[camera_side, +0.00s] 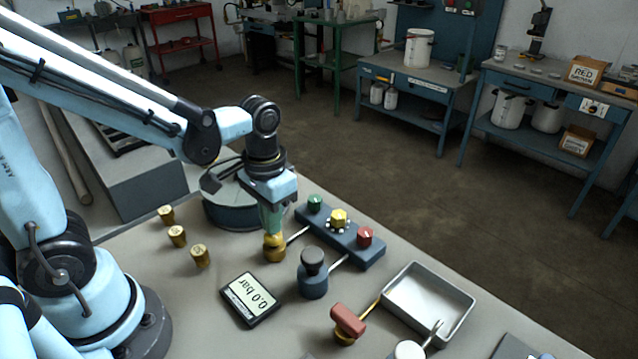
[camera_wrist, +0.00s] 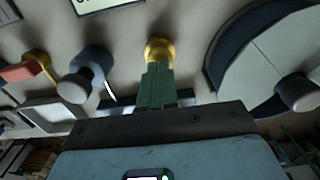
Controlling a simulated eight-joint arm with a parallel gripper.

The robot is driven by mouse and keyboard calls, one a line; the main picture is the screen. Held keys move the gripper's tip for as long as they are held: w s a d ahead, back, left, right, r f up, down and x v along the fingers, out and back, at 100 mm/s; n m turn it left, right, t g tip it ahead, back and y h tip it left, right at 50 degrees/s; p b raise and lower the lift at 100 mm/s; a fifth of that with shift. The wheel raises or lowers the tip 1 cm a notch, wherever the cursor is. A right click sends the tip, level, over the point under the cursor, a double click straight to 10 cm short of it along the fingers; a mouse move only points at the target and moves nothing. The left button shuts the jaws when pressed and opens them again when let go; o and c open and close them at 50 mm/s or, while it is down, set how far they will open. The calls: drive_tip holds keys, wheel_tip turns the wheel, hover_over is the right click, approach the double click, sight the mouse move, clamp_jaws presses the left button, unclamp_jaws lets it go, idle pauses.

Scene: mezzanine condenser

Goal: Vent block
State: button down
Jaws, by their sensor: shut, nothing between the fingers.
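A dark blue block (camera_side: 345,237) lies on the bench with a green knob (camera_side: 315,203), a yellow knob (camera_side: 338,217) and a red knob (camera_side: 364,236) along its top. Thin pale rods run from its near side to a brass fitting (camera_side: 274,253) and a blue cylinder with a black knob (camera_side: 312,282). My gripper (camera_side: 272,234) points down at the brass fitting, its green fingers shut with nothing between them. The fitting also shows in the wrist view (camera_wrist: 159,48), at the fingertips; I cannot tell whether they touch it. A display (camera_side: 250,298) reads 0.0 bar.
Several brass pieces (camera_side: 177,236) stand to the left. A round grey-topped drum (camera_side: 232,208) is close behind my gripper. A red-handled brass valve (camera_side: 347,322) and a metal tray (camera_side: 461,308) are at the right. Bench between the brass pieces and the display is clear.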

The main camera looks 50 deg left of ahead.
drive_tip(key=shift+f, duration=0.95)
idle(0.6)
drive_tip(key=shift+r, duration=2.25)
drive_tip(key=r+t, duration=0.1)
drive_tip(key=t, duration=0.1)
drive_tip(key=a+r+t, duration=0.1)
drive_tip(key=r+t, duration=0.1)
drive_tip(key=shift+s+a+r, duration=0.1)
drive_tip(key=shift+a+r, duration=0.05)
drive_tip(key=shift+a+r+t, duration=0.2)
drive_tip(key=shift+r+t, duration=0.25)
drive_tip(key=shift+t, duration=0.35)
drive_tip(key=shift+a+r+t, duration=0.15)
drive_tip(key=shift+r+t, duration=0.3)
drive_tip(key=shift+t, duration=0.35)
